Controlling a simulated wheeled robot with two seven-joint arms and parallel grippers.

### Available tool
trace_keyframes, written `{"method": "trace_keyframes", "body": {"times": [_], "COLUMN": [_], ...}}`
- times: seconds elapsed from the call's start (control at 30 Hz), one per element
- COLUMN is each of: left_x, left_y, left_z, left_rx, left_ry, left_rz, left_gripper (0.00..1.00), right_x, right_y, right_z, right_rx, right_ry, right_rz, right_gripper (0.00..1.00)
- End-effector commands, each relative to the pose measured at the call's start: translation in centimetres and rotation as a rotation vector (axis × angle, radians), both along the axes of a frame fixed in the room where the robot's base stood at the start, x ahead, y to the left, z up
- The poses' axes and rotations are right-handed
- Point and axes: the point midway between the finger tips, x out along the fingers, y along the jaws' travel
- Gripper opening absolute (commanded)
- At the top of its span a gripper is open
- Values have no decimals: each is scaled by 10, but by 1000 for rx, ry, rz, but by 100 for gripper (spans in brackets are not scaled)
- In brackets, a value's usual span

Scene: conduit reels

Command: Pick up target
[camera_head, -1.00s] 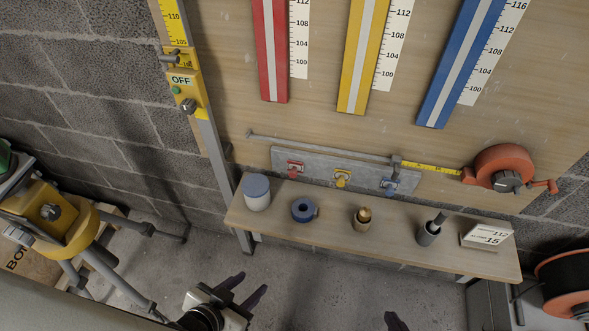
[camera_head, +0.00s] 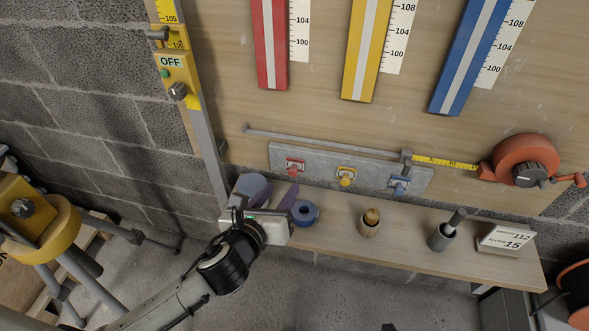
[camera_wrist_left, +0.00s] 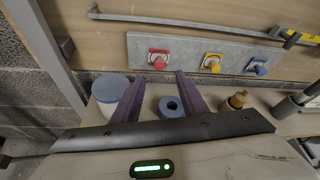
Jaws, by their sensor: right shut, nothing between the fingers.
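The task names only a target, and I cannot tell which object that is. On the wooden shelf (camera_head: 410,250) stand a white jar with a blue lid (camera_head: 252,184), a blue ring-shaped roll (camera_head: 306,213), a cup with a wooden-topped piece (camera_head: 370,224) and a grey cup with a dark stick (camera_head: 442,236). My left gripper (camera_head: 267,195) is open and empty over the shelf's left end. In the left wrist view the roll (camera_wrist_left: 171,107) shows between its fingers (camera_wrist_left: 158,78), and the jar (camera_wrist_left: 110,94) is left of them. Only a tip of my right gripper (camera_head: 388,327) shows.
A grey plate with red, yellow and blue knobs (camera_head: 320,170) is on the board behind the shelf. A red tape reel (camera_head: 524,160) hangs at right, above a number card (camera_head: 506,240). A yellow tripod (camera_head: 40,220) stands at left. The right shelf half has gaps between objects.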

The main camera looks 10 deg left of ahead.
Motion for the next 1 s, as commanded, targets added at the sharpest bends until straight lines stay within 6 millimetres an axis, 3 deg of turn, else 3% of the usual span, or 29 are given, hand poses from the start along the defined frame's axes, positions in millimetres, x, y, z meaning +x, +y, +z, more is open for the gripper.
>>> {"method": "trace_keyframes", "body": {"times": [0.1, 0.37, 0.63, 0.97, 1.0], "left_x": [19, 40, 77, 83, 83], "left_y": [-2, -4, -7, -7, -7], "left_z": [-8, -15, -27, -28, -28], "left_rx": [-5, -8, -9, -8, -8], "left_ry": [1, 1, 2, 3, 3], "left_rz": [4, 3, 3, 1, 1], "left_gripper": [39, 39, 39, 39, 33], "right_x": [-1, -2, -1, -1, -1], "right_y": [0, 0, 1, -1, -1], "right_z": [-5, -8, -15, -14, -14], "right_rx": [2, 6, 10, 8, 7], "right_ry": [3, 3, -1, -3, -3], "right_rz": [-1, -2, -4, -2, -2], "right_gripper": [0, 0, 0, 0, 0]}}
